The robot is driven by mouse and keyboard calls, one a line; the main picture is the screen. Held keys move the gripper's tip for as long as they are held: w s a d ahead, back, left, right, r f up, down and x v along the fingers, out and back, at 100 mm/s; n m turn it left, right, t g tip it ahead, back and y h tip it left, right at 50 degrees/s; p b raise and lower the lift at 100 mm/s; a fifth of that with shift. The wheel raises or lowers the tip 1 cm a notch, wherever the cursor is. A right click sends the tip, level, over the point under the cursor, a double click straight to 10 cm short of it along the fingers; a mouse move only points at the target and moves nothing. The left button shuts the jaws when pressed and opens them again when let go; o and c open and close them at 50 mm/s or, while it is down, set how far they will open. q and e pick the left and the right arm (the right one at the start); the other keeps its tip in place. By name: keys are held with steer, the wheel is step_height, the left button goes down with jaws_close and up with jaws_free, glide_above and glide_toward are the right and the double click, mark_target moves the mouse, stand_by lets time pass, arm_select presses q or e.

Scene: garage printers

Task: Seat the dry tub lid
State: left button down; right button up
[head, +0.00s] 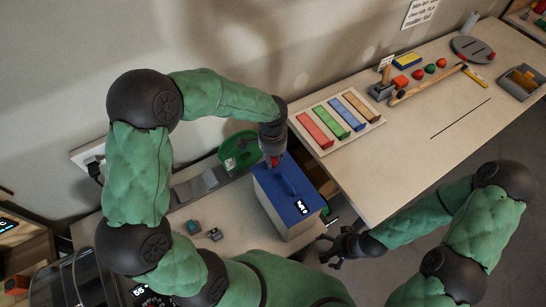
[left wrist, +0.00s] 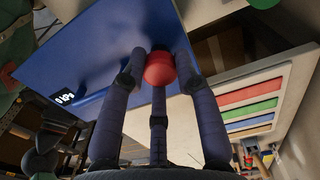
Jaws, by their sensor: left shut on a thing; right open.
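The dry tub (head: 269,208) is a pale box on the lower bench. Its blue lid (head: 296,192) lies over its top, with a raised blue handle and a small dark display; whether its edges are fully down cannot be told. The lid fills the upper left of the left wrist view (left wrist: 95,50). My left gripper (head: 272,160) is at the lid's far end. Its three fingers are shut around a red ball-shaped knob (left wrist: 159,68) beside the lid's edge. How the knob joins the lid is hidden. My right gripper (head: 340,245) is open and empty, right of the tub.
A higher bench (head: 400,150) stands to the right, with a tray (head: 318,146) of coloured bars near its edge. A green spool (head: 240,150) is close behind my left gripper. Two small teal and grey parts (head: 214,234) lie left of the tub.

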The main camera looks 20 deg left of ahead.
arm_select(q)
steer(key=shift+f, duration=0.15)
steer(key=c, duration=0.8)
jaws_free()
steer(key=shift+c, duration=0.2)
step_height(320, 180, up, 12)
steer(key=shift+f, duration=0.1)
